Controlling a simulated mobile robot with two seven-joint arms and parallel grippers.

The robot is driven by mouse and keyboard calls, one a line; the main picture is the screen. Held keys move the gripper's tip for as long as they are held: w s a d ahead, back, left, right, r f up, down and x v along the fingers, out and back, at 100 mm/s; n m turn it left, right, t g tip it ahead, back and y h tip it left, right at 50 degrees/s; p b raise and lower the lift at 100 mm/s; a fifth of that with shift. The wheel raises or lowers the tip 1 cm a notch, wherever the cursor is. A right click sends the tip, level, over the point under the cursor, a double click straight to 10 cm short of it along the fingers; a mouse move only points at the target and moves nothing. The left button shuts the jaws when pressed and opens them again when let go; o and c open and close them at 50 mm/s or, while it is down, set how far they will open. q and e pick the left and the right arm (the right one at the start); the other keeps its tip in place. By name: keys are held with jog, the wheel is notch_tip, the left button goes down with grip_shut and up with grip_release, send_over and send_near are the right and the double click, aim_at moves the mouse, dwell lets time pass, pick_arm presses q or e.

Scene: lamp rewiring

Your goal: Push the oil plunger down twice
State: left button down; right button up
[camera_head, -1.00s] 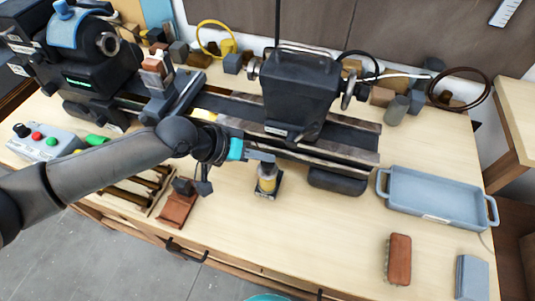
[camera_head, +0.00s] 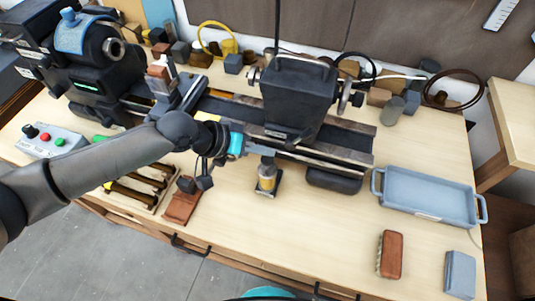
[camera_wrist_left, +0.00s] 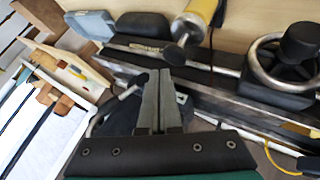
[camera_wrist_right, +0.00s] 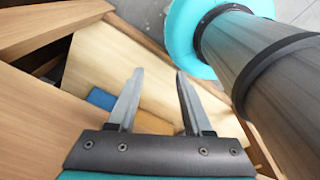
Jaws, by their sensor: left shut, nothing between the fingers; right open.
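The oil can (camera_head: 267,183), a small yellow cylinder on a dark base, stands on the bench in front of the lathe. Its grey plunger (camera_head: 267,161) points up from its top. My left gripper (camera_head: 272,152) is shut and empty, with its fingertips close above the plunger in the head view. I cannot tell whether they touch. In the left wrist view the yellow body (camera_wrist_left: 202,12) shows at the top, beyond the shut fingers (camera_wrist_left: 158,76) and apart from them. My right gripper (camera_wrist_right: 152,78) is open and empty, away from the oil can.
The lathe tailstock (camera_head: 298,98) and bed stand just behind the oil can. A brown leather pouch (camera_head: 182,207) lies to its left. A blue-grey tray (camera_head: 428,210), a brown brush (camera_head: 391,255) and a grey box (camera_head: 460,274) are on the right. Bare bench lies in front.

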aim_at(263, 161)
pick_arm(q)
jog(key=shift+r, duration=0.1)
notch_tip(263, 161, up, 5)
jog(key=p, duration=0.5)
dwell(0.7)
